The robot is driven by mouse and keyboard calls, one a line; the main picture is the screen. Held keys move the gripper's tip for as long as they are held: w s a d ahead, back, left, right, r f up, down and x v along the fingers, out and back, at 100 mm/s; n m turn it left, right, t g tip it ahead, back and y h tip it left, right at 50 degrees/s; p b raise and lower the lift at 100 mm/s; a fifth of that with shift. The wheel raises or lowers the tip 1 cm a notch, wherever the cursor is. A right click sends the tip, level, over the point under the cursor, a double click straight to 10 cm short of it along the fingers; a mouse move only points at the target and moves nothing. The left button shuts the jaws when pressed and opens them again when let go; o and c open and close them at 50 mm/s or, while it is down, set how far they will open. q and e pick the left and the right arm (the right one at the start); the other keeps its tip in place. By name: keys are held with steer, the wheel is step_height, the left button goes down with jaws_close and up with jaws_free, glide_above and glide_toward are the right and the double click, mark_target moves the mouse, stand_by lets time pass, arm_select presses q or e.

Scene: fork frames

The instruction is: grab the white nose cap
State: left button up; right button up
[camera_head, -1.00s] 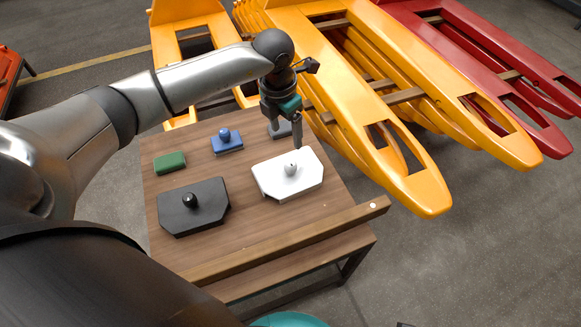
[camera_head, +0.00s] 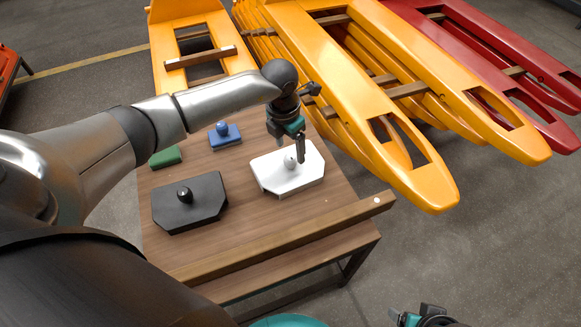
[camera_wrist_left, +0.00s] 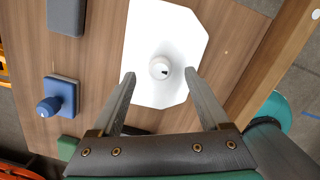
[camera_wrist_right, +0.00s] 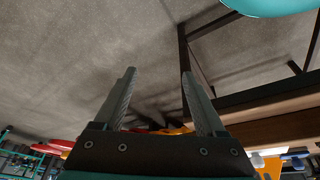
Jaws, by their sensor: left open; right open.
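The white nose cap (camera_head: 287,170) is a flat white plate with cut corners and a round white knob. It lies on the wooden table, near its right side. In the left wrist view the cap (camera_wrist_left: 183,33) is straight ahead, with its knob between the open fingertips. My left gripper (camera_head: 291,155) points down over the cap, open and empty; it also shows in the left wrist view (camera_wrist_left: 160,73). I cannot tell whether the fingers are level with the knob. My right gripper (camera_wrist_right: 158,72) is open and empty, away from the table, facing the floor.
On the table (camera_head: 240,220) lie a black plate with a knob (camera_head: 205,203), a blue block with a knob (camera_head: 226,140) and a green block (camera_head: 165,157). A grey block (camera_wrist_left: 66,16) shows in the left wrist view. Yellow frames (camera_head: 345,95) stand close behind the table.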

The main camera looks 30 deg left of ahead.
mark_target(290, 157)
arm_select(q)
step_height(290, 157, down, 4)
steer(key=b, duration=0.2)
steer(key=shift+f+b, duration=0.15)
steer(key=shift+b, duration=0.15)
steer(key=shift+w+f, duration=0.1)
steer(key=shift+f, duration=0.3)
arm_select(e)
step_height(290, 157, up, 6)
steer(key=t, duration=0.1)
steer(key=shift+r, duration=0.25)
arm_select(q)
jaws_close()
